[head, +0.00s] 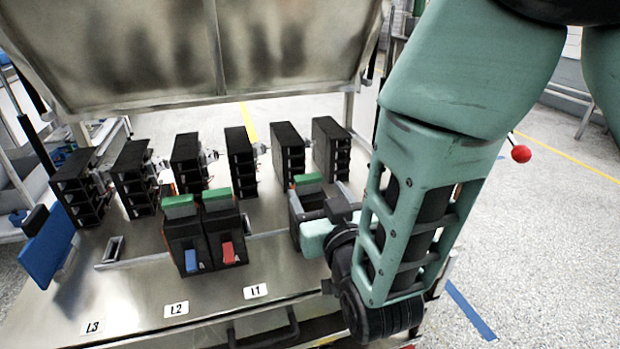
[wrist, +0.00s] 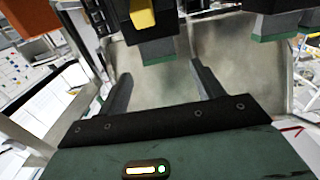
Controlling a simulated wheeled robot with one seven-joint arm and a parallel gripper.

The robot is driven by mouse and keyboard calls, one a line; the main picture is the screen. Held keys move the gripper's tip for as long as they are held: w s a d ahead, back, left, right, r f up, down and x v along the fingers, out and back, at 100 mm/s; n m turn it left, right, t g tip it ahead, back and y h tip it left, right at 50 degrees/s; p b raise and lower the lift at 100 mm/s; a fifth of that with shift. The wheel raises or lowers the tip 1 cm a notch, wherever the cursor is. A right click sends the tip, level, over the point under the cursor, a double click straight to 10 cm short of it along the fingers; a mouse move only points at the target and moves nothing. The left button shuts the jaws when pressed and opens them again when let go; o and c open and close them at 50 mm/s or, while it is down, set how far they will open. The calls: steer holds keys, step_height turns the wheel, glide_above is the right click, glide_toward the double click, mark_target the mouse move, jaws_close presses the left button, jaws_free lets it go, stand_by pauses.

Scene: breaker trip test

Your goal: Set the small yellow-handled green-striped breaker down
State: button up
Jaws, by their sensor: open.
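The yellow-handled breaker (wrist: 148,40) is at the top of the wrist view, dark with a yellow handle and a green stripe along its lower edge. My gripper (wrist: 160,72) is open; its two fingers point toward that breaker, one to each side, with a visible gap between them and its body. In the head view a green-topped dark breaker (head: 307,181) stands on the bench right of the red-handled one, partly hidden by my gripper (head: 322,210). Its handle is hidden in that view.
A blue-handled breaker (head: 187,240) and a red-handled breaker (head: 223,235) stand side by side on the metal bench (head: 110,305). Several black terminal blocks (head: 240,160) form a row behind. A raised metal lid (head: 180,45) is at the back.

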steer(key=shift+v, duration=1.65)
steer(key=s+f+n+g, duration=0.1)
steer(key=s+f+g, duration=0.4)
steer(key=g, duration=0.5)
steer(key=s+d+r+n+g+h, duration=0.3)
steer(key=s+d+g, duration=0.4)
steer(key=s+d, duration=0.3)
steer(key=s+h, duration=0.1)
steer(key=s, duration=0.3)
steer(key=shift+d+r, duration=0.25)
steer(key=shift+r, duration=0.1)
